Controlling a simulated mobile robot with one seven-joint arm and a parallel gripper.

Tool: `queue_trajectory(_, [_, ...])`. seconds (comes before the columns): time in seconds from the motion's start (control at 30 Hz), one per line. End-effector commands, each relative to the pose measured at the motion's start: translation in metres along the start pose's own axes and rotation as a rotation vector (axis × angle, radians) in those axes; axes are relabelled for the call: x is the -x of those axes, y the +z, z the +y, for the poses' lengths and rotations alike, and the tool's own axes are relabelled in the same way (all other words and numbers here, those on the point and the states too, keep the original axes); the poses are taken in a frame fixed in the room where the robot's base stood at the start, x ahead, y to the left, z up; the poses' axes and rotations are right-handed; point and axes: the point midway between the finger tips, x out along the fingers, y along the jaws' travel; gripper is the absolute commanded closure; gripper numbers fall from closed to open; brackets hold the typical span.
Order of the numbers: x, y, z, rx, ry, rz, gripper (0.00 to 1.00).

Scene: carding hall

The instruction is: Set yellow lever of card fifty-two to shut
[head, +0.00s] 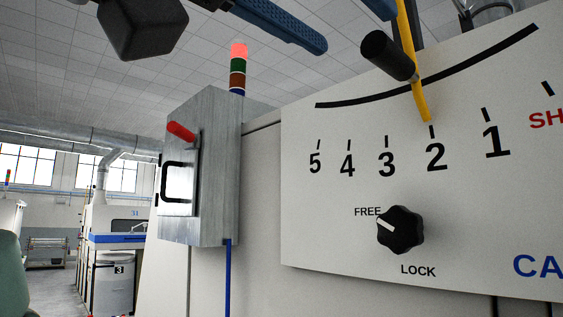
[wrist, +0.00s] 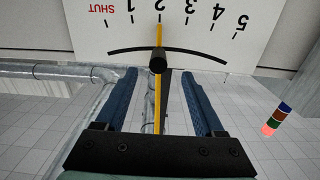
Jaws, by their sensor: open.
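The yellow lever (head: 412,60) hangs over a white scale plate (head: 330,225). Its lower tip is beside the tick of 2, slightly toward 3, and SHUT in red is at the far right of the scale. A black cylindrical handle (head: 388,56) sticks out from the lever. In the wrist view, the lever (wrist: 159,95) runs between the two blue fingers of my gripper (wrist: 159,76), with the handle (wrist: 157,60) near the fingertips. The fingers are open and show gaps on both sides; I see no grip. The black lock knob (head: 400,230) has its white mark toward FREE.
Left of the plate is a grey metal box (head: 215,170) with a red handle (head: 181,131), projecting from the machine. A signal tower (head: 238,70) stands above it. A machine marked 31 (head: 125,225) is farther back. The card number on the plate is cut off.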

Motion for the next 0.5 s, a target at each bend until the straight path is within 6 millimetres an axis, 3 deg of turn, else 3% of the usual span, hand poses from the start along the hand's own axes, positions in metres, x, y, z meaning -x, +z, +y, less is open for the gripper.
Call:
queue_trajectory(0.3, [-0.067, -0.005, 0.001, 0.0, 0.002, -0.001, 0.3])
queue_trajectory(0.5, [-0.099, -0.004, 0.0, 0.001, 0.001, 0.0, 0.3])
